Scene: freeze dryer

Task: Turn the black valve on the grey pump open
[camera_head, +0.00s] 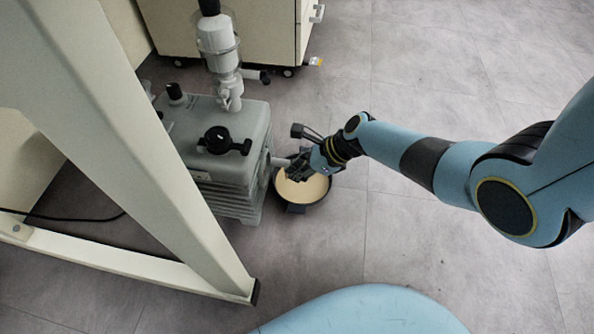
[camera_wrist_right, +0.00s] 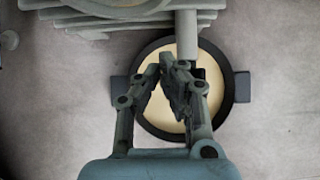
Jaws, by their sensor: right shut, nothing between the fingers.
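The grey pump (camera_head: 232,185) stands on the floor at left centre, partly hidden by a pale frame leg. A black valve or knob with a bar-like handle (camera_head: 218,141) sits on its top face. My right gripper (camera_head: 293,166) is to the right of the pump, low beside its spout and over a black pan. It is apart from the black knob on top. In the right wrist view the gripper (camera_wrist_right: 162,72) is shut and empty, its fingertips beside the pale spout (camera_wrist_right: 187,35). The pump's ribbed edge (camera_wrist_right: 90,22) shows at the top. My left gripper is out of view.
The black pan (camera_head: 303,200) with cream-coloured contents sits on the floor under the spout; it also shows in the wrist view (camera_wrist_right: 240,87). The pale frame leg (camera_head: 130,150) blocks the left side. A wheeled cabinet (camera_head: 235,30) stands behind. Floor to the right is clear.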

